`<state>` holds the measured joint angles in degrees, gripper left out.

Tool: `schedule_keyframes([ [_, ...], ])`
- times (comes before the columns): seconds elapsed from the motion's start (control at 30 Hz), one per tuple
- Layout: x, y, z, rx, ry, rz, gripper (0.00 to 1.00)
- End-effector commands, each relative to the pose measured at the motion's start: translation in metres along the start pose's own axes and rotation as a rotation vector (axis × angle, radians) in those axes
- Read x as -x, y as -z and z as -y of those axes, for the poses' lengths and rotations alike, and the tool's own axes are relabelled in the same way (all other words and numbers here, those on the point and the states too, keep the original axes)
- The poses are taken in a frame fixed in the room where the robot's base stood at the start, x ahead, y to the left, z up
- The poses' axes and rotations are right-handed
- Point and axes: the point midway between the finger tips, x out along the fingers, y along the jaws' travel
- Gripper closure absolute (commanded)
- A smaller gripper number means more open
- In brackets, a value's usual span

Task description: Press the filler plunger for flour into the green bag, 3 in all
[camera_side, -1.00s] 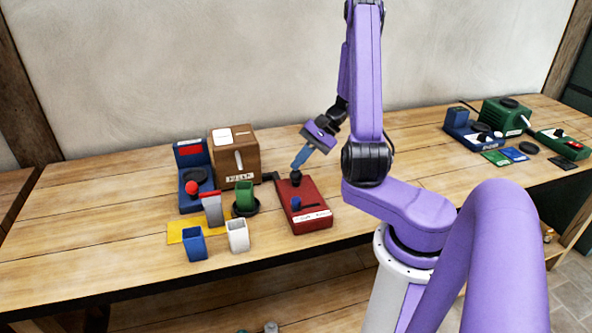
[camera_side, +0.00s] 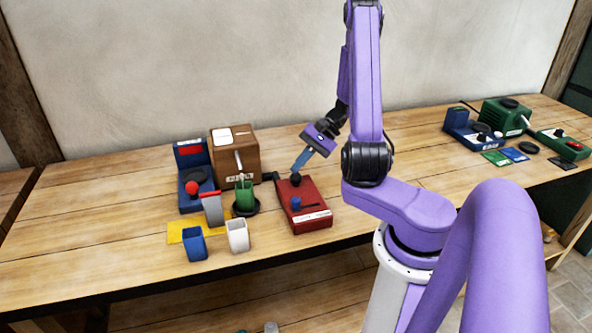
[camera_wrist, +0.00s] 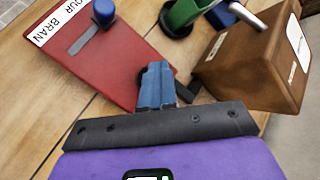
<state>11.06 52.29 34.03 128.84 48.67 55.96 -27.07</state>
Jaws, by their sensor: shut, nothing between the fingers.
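The red control box (camera_side: 317,190) carries a black plunger knob (camera_side: 295,179) at its back and a blue slider knob (camera_side: 295,203) near its label. In the wrist view the label (camera_wrist: 58,24) partly reads "OUR BRAN", and the blue knob (camera_wrist: 103,12) sits at the flour end of its slot. My gripper (camera_side: 296,170) is shut, its blue fingertips at the top of the plunger; in the wrist view my fingertips (camera_wrist: 155,72) mostly hide it. The green bag (camera_side: 244,195) stands upright on a round black base under the spout (camera_side: 239,161) of the wooden filler (camera_side: 245,157). Its contents are hidden.
A blue machine (camera_side: 194,172) with a red knob stands left of the filler. Green and blue equipment (camera_side: 503,115) sits far right.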

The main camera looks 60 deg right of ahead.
Motion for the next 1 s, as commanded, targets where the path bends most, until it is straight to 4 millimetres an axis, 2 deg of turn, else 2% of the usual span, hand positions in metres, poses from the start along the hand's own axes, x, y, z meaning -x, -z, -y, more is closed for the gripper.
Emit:
schedule_keyframes([
  [0.37, 0.001, 0.000, 0.000, 0.000, -0.001, -0.002, 1.00],
  [1.0, 0.018, -0.013, 0.013, 0.000, -0.001, 0.000, 1.00],
])
